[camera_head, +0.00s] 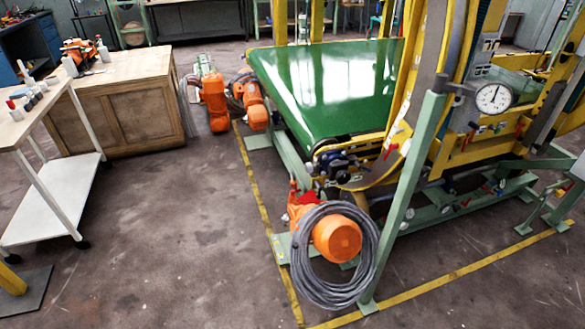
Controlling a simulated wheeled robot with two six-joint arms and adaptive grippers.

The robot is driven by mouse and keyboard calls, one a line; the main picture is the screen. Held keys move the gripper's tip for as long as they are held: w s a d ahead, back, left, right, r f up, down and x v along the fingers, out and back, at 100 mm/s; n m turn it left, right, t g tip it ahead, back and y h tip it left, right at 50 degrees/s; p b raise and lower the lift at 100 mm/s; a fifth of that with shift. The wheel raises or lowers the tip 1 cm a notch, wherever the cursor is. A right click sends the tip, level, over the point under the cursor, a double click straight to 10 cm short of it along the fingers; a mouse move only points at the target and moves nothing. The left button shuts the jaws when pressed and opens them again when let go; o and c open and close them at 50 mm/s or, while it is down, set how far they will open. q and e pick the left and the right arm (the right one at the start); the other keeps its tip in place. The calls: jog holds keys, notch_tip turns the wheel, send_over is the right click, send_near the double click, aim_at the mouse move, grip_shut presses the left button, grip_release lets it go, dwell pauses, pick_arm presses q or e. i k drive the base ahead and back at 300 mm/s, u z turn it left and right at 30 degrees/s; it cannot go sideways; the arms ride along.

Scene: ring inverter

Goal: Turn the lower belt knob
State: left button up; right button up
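The machine carries a green belt (330,85) in a yellow and green frame. At the belt's near lower corner is a dark blue and black knob-like part (341,165). It is small in this view, and I cannot tell for sure that it is the lower belt knob or how it is turned. A small red handle (391,149) is to its right on the yellow frame. Neither of my grippers shows in the head view.
An orange motor (337,238) with a coiled grey cable (303,270) stands below the knob-like part. A slanted green post (409,190) rises to its right. A dial gauge (494,98) is farther right. A wooden cabinet (135,115) and white cart (55,205) stand left. Floor between is clear.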

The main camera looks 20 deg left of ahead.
aim_at(342, 177)
jog(key=u, duration=0.5)
jog(key=i, duration=1)
jog(key=z, duration=0.1)
